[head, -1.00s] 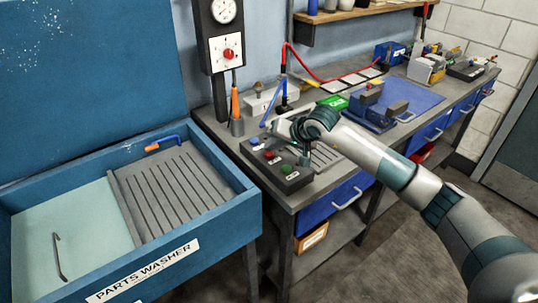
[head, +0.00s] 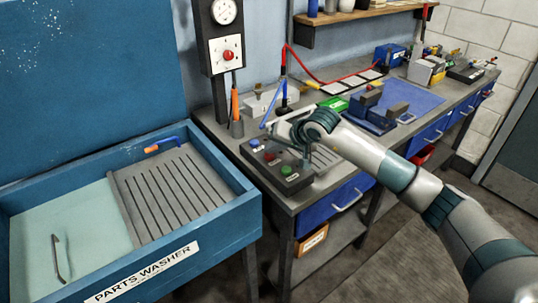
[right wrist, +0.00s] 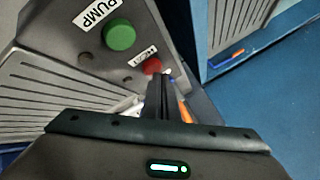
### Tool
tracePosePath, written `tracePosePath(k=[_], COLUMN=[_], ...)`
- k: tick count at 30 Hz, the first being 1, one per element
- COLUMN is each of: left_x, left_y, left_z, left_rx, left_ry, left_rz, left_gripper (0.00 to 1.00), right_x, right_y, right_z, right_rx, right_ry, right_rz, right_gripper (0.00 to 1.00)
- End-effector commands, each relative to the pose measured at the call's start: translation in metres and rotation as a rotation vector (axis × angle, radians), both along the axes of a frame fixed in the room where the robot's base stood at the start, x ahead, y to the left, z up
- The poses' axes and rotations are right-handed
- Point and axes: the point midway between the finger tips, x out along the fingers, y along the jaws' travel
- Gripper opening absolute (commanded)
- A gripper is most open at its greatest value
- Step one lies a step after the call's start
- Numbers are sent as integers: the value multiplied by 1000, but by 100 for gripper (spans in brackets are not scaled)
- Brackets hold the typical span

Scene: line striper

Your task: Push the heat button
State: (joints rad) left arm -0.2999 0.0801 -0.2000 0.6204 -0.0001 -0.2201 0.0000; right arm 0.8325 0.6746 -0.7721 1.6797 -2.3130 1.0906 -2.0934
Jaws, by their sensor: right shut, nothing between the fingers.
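The dark control box (head: 290,186) sits at the near left corner of the workbench, with a blue, a red and a green button in a row. The red button (head: 270,157) is in the middle. In the right wrist view the red button (right wrist: 152,66) has a partly hidden label that seems to read HEAT, and the green button (right wrist: 119,36) is labelled PUMP. My right gripper (right wrist: 159,80) is shut and empty, its tips close to the red button and overlapping its lower edge. Contact cannot be told. My left gripper is out of view.
The blue parts washer (head: 225,222) stands left of the bench. A grooved plate (head: 325,158) lies right of the box. An orange-handled tool (head: 234,104) stands behind it, and a blue vise (head: 369,113) sits farther right on a blue mat (head: 425,100).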

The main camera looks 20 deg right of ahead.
Motion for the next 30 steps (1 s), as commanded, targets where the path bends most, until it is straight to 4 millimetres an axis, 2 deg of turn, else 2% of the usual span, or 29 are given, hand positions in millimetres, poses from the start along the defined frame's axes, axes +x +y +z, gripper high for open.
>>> tracePosePath(k=[30], left_x=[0], left_y=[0], left_z=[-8], left_rx=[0], left_ry=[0], left_rz=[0], left_gripper=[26], right_x=[0], right_y=[0], right_z=[-4], right_rx=[0], right_ry=[0], right_rz=[0], right_gripper=[0])
